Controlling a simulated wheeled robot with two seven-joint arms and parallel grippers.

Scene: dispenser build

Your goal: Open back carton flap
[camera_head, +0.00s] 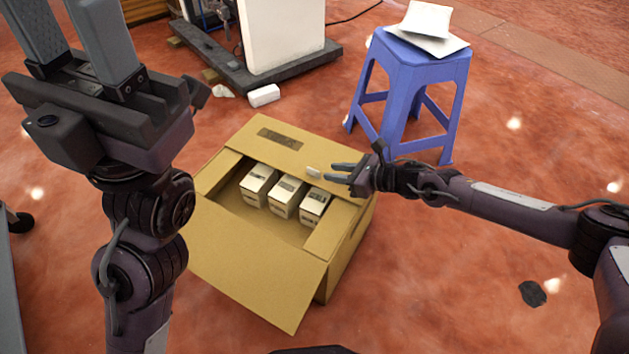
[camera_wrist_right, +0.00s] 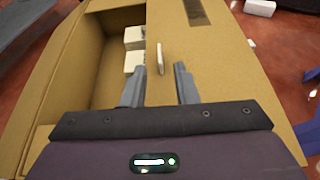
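The brown cardboard carton (camera_head: 347,248) stands on the floor with its front flap (camera_head: 255,265) folded outward. The back flap (camera_head: 303,150) lies over the rear part of the opening; it fills the right of the right wrist view (camera_wrist_right: 235,75). A small pale tab (camera_head: 313,172) stands up from this flap, also in the wrist view (camera_wrist_right: 161,58). My right gripper (camera_head: 328,173) is open just above the flap; the tab appears between and just beyond its fingers, with no contact visible. My left gripper (camera_head: 69,25) is open and empty, raised at the upper left.
Small white boxes (camera_head: 287,196) stand in a row inside the carton. A blue stool (camera_head: 428,68) with white sheets on top is behind right. A white block (camera_head: 264,95) lies behind the carton, near a dark base. The floor at the right has free room.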

